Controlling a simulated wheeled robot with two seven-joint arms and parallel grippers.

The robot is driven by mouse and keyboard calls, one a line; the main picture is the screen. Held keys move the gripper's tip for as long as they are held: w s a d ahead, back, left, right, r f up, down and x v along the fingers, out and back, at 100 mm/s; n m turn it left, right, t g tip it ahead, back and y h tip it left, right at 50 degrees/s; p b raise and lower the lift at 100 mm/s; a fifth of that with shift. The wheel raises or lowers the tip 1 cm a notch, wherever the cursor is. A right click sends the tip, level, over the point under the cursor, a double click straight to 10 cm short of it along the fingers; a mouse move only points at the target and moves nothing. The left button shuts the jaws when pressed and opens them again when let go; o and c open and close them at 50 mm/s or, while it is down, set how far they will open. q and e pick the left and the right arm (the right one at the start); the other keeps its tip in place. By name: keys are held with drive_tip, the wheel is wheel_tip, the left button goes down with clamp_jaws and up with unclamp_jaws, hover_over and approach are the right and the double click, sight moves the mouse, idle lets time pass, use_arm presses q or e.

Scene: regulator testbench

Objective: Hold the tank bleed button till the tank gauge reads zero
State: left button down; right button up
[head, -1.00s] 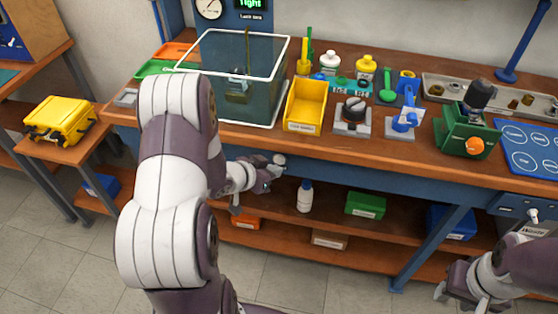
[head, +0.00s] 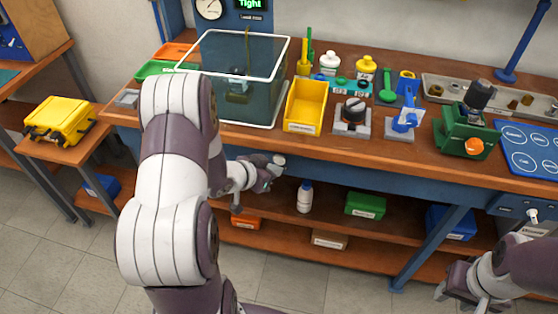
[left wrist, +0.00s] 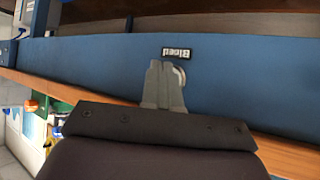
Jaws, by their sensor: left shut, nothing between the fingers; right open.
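The bleed button (left wrist: 181,76) shows in the left wrist view as a pale round edge under the black Bleed label (left wrist: 177,54) on the bench's blue front. Its middle is hidden behind my fingers. My left gripper (left wrist: 163,66) is shut and empty, its tips right in front of the button; I cannot tell whether they touch it. In the head view my left gripper (head: 278,161) is at the bench's front edge. A round white gauge (head: 209,8) is at the top, partly cut off; its reading is too small to tell. My right gripper (head: 455,296) is open and empty at the lower right.
A clear tank (head: 265,85) and a yellow bin (head: 306,104) stand on the bench above my left gripper. A valve block (head: 352,116) and a green vise-like device (head: 467,132) stand further right. A white bottle (head: 305,197) stands on the shelf below. A green display (head: 250,4) reads Tight.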

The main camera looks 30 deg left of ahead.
use_arm(q)
drive_tip(key=shift+w, duration=0.25)
drive_tip(key=shift+w+a, duration=0.15)
drive_tip(key=shift+w, duration=0.35)
idle(1.7)
idle(1.0)
drive_tip(key=shift+s+d+p, duration=0.2)
drive_tip(key=shift+s+p, duration=0.2)
drive_tip(key=shift+s, duration=0.5)
drive_tip(key=s, duration=0.2)
drive_tip(key=s+d, duration=0.1)
drive_tip(key=s, duration=0.2)
drive_tip(key=shift+d+p, duration=0.1)
drive_tip(key=shift+p, duration=0.3)
